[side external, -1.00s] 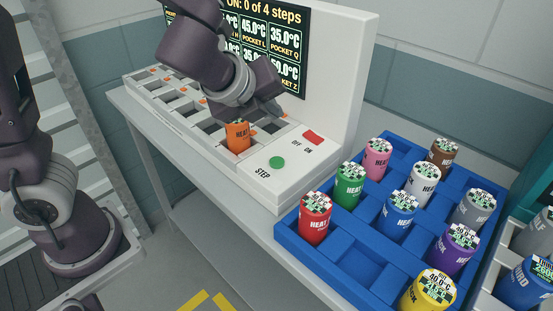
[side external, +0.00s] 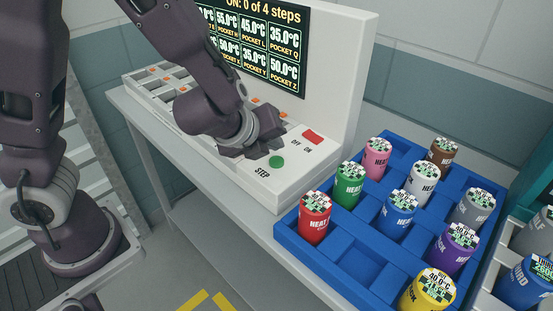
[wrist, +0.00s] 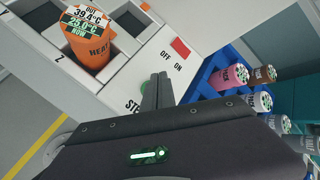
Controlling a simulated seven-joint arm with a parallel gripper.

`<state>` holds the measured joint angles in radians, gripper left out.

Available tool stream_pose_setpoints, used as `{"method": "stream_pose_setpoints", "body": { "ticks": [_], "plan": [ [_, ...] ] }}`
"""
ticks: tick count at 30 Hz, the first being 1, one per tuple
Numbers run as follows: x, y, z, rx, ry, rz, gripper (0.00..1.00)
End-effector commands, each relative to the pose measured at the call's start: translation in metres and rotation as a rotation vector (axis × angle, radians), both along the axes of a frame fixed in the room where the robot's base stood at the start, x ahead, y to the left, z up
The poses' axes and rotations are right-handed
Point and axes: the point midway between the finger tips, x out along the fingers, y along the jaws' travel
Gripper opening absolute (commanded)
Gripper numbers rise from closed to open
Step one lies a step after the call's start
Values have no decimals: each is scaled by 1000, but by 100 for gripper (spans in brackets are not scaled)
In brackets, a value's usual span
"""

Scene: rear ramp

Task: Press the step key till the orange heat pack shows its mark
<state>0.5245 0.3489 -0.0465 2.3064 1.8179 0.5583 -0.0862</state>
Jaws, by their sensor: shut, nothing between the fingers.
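The orange heat pack (wrist: 90,48) stands in a pocket of the white machine in the wrist view. Its top label reads OUT 39.4°C and 25.0°C NOW. My gripper hides it in the side view. The green round step key (side external: 277,162) is on the machine's front panel, marked STEP. In the wrist view the key (wrist: 146,111) is partly hidden behind my fingers. My gripper (side external: 268,148) is shut and empty, close behind the key in the side view. In the wrist view its fingertips (wrist: 158,78) point at the panel between the key and the red switch. I cannot tell whether they touch anything.
The display (side external: 262,45) reads "ON: 0 of 4 steps" above pocket temperatures. A red switch (side external: 312,137) marked OFF and ON sits behind the key. A blue tray (side external: 355,262) with several coloured packs stands at right. More packs stand at the far right edge.

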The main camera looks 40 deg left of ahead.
Motion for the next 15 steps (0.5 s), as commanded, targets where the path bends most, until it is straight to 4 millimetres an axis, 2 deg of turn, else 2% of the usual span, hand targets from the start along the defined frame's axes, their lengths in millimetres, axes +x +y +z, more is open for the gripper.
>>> {"method": "stream_pose_setpoints", "body": {
  "ticks": [4, 15],
  "plan": [
    [0, -1, -10, -2, 0, -2, 0],
    [0, -1, -12, -5, -2, -1, 0]
  ]
}}
